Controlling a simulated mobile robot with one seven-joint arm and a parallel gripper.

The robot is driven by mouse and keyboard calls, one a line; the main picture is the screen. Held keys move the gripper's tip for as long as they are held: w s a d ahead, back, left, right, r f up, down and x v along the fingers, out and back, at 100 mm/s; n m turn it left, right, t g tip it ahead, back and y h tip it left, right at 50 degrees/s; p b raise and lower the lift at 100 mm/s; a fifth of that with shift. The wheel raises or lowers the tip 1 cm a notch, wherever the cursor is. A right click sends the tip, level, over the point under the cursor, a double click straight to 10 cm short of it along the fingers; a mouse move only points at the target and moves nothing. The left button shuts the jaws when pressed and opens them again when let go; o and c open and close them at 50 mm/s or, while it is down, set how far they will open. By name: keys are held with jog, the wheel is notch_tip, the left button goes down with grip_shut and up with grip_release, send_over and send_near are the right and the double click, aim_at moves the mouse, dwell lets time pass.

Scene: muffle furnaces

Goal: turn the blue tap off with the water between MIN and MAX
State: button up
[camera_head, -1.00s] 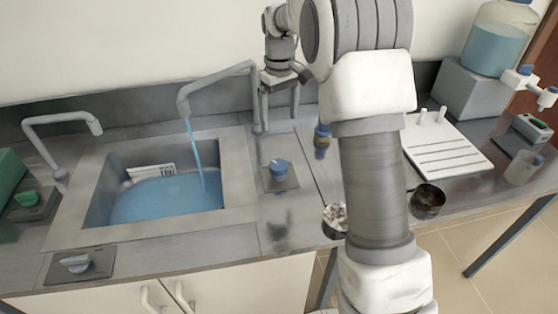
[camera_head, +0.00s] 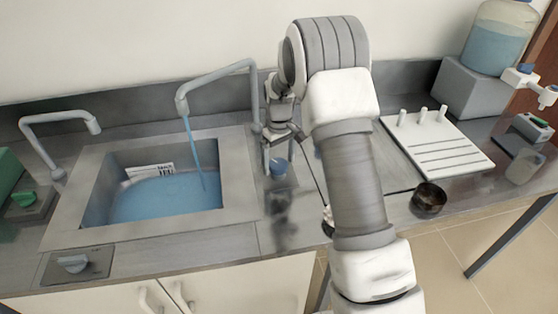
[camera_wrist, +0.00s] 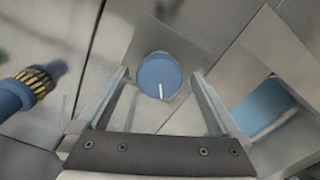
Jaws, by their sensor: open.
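The blue tap knob (camera_head: 279,168) sits on a square plate right of the sink. It also shows in the wrist view (camera_wrist: 156,70), with a white mark pointing toward my gripper's base. My gripper (camera_head: 277,150) is open above the knob. In the wrist view the fingers (camera_wrist: 161,76) lie on either side of the knob, and contact cannot be told. Water (camera_head: 165,199) stands in the sink (camera_head: 236,180), and a stream (camera_head: 196,150) runs from the tall spout (camera_head: 215,77). A white level label (camera_head: 150,170) is on the sink's back wall; its marks are too small to read.
A blue fitting with a brass collar (camera_wrist: 35,82) is left of my gripper in the wrist view. A dark bowl (camera_head: 428,199) and white rack (camera_head: 436,146) stand right.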

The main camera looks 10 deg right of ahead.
jog(key=shift+c, duration=0.3)
jog(key=c, duration=1.3)
jog(key=shift+m, duration=0.4)
jog(key=m, duration=0.5)
jog(key=shift+a+m, duration=0.1)
jog(key=shift+m, duration=0.3)
jog(key=m+p, duration=0.1)
jog(key=m, duration=0.5)
jog(key=shift+w+a, duration=0.1)
jog(key=m+p, duration=0.1)
jog(key=m, duration=0.5)
jog(key=shift+r+m, duration=0.1)
jog(key=shift+m, duration=0.2)
jog(key=m+p, duration=0.2)
jog(key=m, duration=0.4)
jog(key=shift+w, duration=0.15)
